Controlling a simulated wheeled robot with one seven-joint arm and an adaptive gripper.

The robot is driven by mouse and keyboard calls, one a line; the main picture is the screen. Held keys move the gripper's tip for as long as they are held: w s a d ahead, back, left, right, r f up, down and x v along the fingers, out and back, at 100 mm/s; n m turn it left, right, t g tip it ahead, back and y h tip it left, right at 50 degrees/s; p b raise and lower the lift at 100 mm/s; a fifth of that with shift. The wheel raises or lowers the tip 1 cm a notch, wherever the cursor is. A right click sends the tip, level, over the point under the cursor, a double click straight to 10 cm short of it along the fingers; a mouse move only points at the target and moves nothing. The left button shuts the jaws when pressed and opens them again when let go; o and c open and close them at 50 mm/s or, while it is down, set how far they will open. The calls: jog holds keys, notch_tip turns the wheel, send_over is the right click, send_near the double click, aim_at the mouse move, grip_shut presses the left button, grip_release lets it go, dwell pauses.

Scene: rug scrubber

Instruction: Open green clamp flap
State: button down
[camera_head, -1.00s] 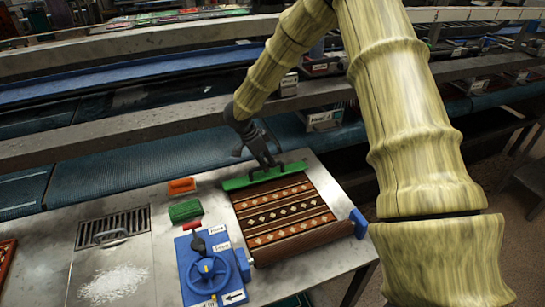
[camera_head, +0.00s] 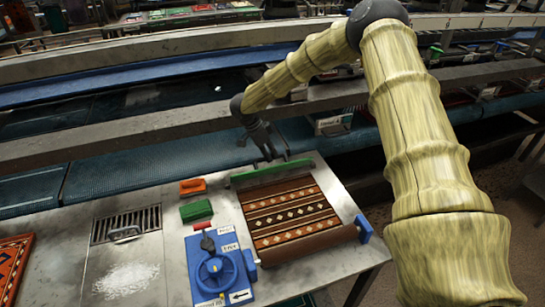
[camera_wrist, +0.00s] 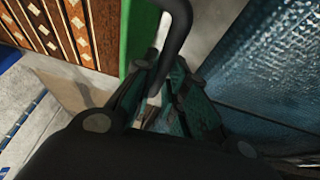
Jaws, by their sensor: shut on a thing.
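The green clamp flap (camera_head: 283,171) runs along the far edge of the patterned rug (camera_head: 290,212). It now looks tilted up from the rug, like a raised strip. My gripper (camera_head: 270,157) is at the flap's far side, near its middle. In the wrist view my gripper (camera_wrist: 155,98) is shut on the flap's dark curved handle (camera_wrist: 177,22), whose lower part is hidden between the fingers. The flap also shows as a green strip (camera_wrist: 138,32) beside the handle, with the rug (camera_wrist: 80,30) to its left.
A blue control box with a wheel (camera_head: 218,270) stands left of the rug. A green brush (camera_head: 196,211) and an orange block (camera_head: 193,187) lie left of the flap. A metal grate (camera_head: 127,224) and white powder (camera_head: 124,279) are further left. A blue conveyor (camera_head: 150,176) runs behind the table.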

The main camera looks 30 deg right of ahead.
jog(key=shift+w+d+f+b, duration=0.15)
jog(key=shift+w+f+b, duration=0.35)
jog(key=shift+w, duration=0.4)
jog(key=shift+w+d+f+b, duration=0.15)
jog(key=shift+w+f+b, duration=0.2)
jog(key=shift+w+f, duration=0.4)
jog(key=shift+w+r, duration=0.3)
jog(key=c, duration=1.6)
grip_release()
jog(key=shift+w, duration=0.1)
jog(key=shift+o, duration=0.7)
jog(key=shift+w+f, duration=0.15)
jog(key=shift+f, duration=0.2)
jog(key=shift+s+r, duration=0.1)
jog(key=shift+s, duration=0.15)
jog(key=shift+a, duration=0.1)
jog(key=v, duration=1.2)
